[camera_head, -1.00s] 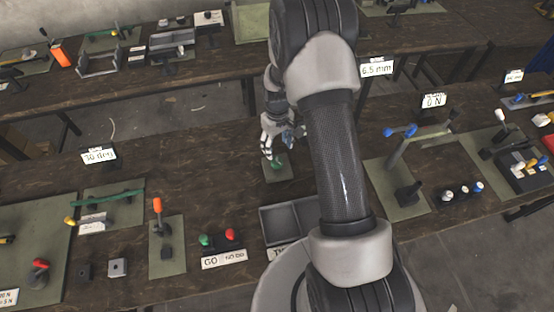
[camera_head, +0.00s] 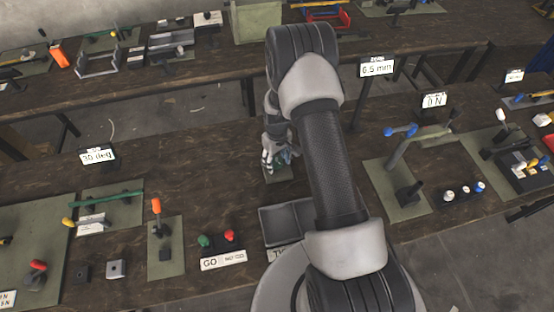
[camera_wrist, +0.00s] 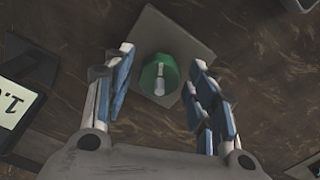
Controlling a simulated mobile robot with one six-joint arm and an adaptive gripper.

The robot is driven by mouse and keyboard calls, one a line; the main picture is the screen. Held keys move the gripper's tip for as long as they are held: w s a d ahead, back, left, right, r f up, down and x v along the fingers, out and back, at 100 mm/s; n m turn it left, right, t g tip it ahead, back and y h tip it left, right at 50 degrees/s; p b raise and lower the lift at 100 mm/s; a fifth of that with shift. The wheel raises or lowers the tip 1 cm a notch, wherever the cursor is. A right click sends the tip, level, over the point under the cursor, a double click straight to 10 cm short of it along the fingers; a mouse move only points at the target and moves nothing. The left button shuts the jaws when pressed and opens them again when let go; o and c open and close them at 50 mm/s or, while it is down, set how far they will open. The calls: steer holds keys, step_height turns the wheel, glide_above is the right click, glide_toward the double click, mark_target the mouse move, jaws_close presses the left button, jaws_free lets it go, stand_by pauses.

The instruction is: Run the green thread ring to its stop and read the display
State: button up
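The green thread ring (camera_wrist: 160,74) sits on a grey-green square plate (camera_wrist: 178,34) in the wrist view, with a pale pin or stem at its middle. My gripper (camera_wrist: 157,88) is open, with one blue-padded finger on each side of the ring. A gap shows between each finger and the ring, so neither appears to touch it. In the head view my gripper (camera_head: 277,158) is low over the plate (camera_head: 280,175) and mostly hides the ring. A display (camera_head: 376,67) behind my arm reads 6.5 mm; I cannot tell whether it belongs to the ring.
Other displays read 30 deg (camera_head: 98,155) and 0 N (camera_head: 434,101). A two-bay dark tray (camera_head: 285,222) stands in front of the plate. Green and red knobs (camera_head: 216,240) are to its left. A lever fixture (camera_head: 405,165) stands to the right. Bare wood lies left of the plate.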

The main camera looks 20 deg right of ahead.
mark_target(277, 161)
steer(key=c, duration=0.8)
steer(key=shift+f+m+b, duration=0.15)
steer(key=shift+m+b, duration=0.3)
steer(key=shift+m, duration=0.05)
steer(key=shift+c, duration=0.2)
steer(key=shift+m+b, duration=0.35)
steer(key=shift+m, duration=0.55)
steer(key=o, duration=1.1)
steer(key=shift+c, duration=0.2)
steer(key=shift+r, duration=0.25)
step_height(277, 161, up, 12)
steer(key=shift+f, duration=0.15)
